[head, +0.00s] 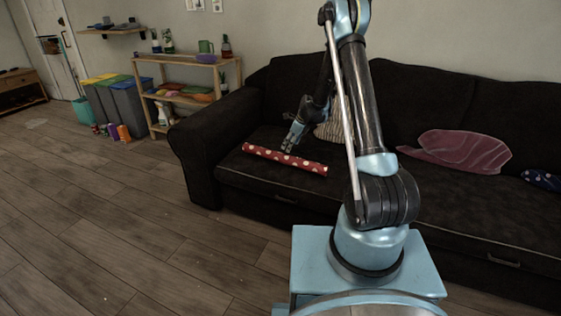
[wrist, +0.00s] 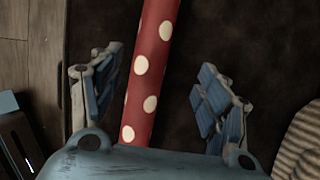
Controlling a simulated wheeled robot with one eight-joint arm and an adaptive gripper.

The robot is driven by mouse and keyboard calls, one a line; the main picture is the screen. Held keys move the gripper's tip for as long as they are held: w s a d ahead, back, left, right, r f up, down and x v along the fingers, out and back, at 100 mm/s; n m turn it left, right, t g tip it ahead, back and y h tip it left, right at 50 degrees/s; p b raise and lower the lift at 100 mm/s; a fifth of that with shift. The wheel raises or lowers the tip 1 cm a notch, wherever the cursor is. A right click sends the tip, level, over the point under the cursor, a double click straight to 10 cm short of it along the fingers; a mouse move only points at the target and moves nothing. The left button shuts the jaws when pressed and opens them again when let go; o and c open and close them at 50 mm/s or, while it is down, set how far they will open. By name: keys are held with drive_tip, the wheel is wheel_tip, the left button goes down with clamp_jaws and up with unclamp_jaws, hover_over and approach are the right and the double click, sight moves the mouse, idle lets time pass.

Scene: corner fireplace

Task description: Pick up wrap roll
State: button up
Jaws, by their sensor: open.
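The wrap roll (head: 284,159) is a long red tube with white dots. It lies on the seat of the black sofa in the head view, near the left armrest and along the front edge. My gripper (head: 292,140) is just above and behind the roll, pointing down. In the wrist view the roll (wrist: 150,75) runs between the two spread fingers of my gripper (wrist: 160,100), nearer the left finger. The gripper is open and empty, with a gap on both sides of the roll. I cannot tell the exact height between them.
The black sofa (head: 240,175) fills the right side. A striped cushion (head: 331,131) lies behind my arm, and a dark red cushion (head: 458,150) lies further right. A wooden shelf (head: 190,100) and bins (head: 120,103) stand at the left. The wooden floor (head: 110,220) in front is clear.

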sight(284, 155)
drive_tip(key=shift+x, duration=1.9)
drive_tip(key=shift+s+a+x, duration=0.1)
drive_tip(key=shift+s+x, duration=0.1)
drive_tip(key=shift+x, duration=1.1)
drive_tip(key=shift+s+a+x, duration=0.1)
drive_tip(key=shift+s+x, duration=0.1)
drive_tip(key=shift+x, duration=1.1)
drive_tip(key=c, duration=1.2)
